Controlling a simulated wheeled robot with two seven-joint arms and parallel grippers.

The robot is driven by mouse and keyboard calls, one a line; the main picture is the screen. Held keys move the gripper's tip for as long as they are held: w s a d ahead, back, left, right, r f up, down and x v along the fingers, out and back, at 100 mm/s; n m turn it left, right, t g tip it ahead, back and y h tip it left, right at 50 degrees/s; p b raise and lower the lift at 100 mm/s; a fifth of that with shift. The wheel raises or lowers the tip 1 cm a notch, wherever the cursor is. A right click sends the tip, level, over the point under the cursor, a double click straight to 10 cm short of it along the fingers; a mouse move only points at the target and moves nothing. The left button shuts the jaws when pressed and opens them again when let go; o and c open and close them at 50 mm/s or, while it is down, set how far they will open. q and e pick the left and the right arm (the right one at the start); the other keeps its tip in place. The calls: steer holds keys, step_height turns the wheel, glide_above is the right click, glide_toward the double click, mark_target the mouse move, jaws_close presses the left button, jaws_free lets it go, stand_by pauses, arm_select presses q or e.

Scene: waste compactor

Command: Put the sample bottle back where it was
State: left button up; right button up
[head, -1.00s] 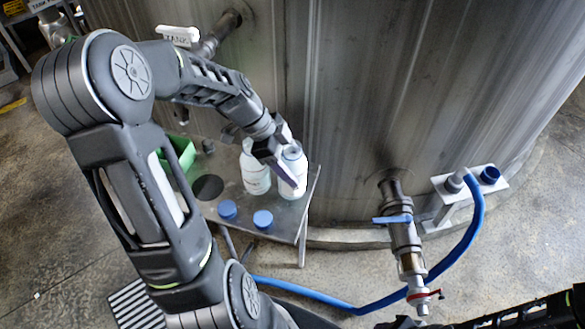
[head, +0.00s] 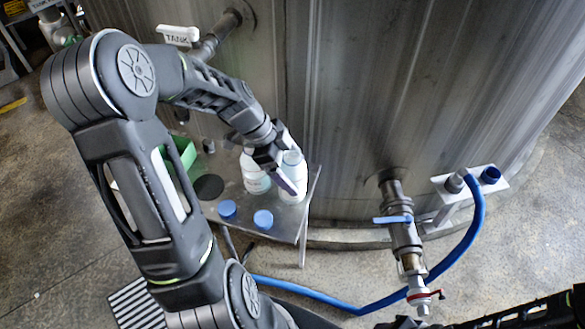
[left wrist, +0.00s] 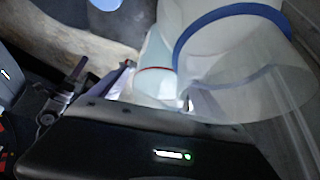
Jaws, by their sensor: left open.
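Two white bottles stand close together on a small metal table. The left bottle (head: 255,178) is partly hidden by my left gripper. The right bottle (head: 297,180) stands near the table's right edge, with the gripper in front of it. My left gripper (head: 288,187) is open and reaches down from the left at the bottles. In the left wrist view, a pale bottle body (left wrist: 153,72) shows by the open fingers, and a large translucent bottle with a blue ring (left wrist: 228,60) is very near the camera. A dark part at the bottom edge may be my right gripper (head: 402,322); its fingers are unclear.
Two blue caps (head: 228,209) (head: 263,219) lie on the front of the metal table (head: 285,224). A black round patch (head: 208,187) and a green bin (head: 178,160) are at its left. The tank wall (head: 350,100) rises behind. A valve (head: 400,228) and blue hose (head: 470,225) are at right.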

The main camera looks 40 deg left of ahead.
arm_select(q)
steer(key=v, duration=1.2)
steer(key=shift+b, duration=0.35)
steer(key=shift+r, duration=0.1)
